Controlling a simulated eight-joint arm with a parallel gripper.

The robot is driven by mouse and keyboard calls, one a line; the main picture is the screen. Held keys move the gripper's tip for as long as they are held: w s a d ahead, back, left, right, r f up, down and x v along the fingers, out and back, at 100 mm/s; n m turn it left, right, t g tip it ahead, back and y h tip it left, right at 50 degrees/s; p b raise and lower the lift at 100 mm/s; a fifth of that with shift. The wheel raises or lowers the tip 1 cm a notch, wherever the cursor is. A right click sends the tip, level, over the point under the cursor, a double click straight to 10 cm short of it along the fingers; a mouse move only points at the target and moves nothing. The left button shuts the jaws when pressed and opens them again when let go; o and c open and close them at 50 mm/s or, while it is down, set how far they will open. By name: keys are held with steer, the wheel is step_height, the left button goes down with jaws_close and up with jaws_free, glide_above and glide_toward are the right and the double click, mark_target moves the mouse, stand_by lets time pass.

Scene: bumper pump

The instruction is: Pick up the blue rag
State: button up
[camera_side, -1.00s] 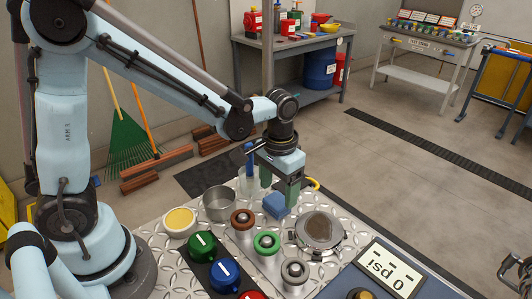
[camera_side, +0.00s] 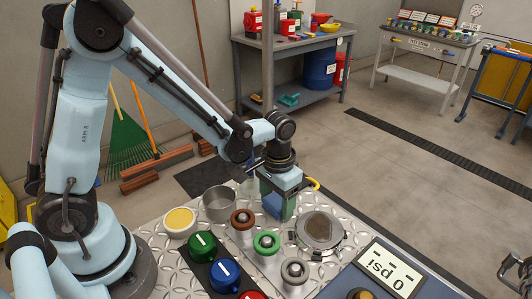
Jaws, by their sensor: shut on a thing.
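The blue rag (camera_side: 274,205) is a small blue block-like piece at the far side of the diamond-plate worktop. My gripper (camera_side: 277,207) points down right over it, with its green fingers around the rag. It is shut on the rag. The fingers and the gripper body hide part of the rag. I cannot tell whether the rag still touches the plate.
A metal cup (camera_side: 219,204) and a yellow-topped round dish (camera_side: 179,221) stand to the left. Brown (camera_side: 242,221), green (camera_side: 266,243) and grey (camera_side: 294,271) knobs stand in front. A round metal hatch (camera_side: 319,230) is close on the right.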

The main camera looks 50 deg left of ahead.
mark_target(277, 200)
steer(key=shift+r, duration=0.15)
steer(key=shift+r, duration=0.55)
step_height(277, 200, up, 2)
steer(key=shift+r, duration=0.25)
steer(key=s+d+r, duration=0.7)
steer(key=d, duration=0.2)
steer(key=shift+s, duration=0.3)
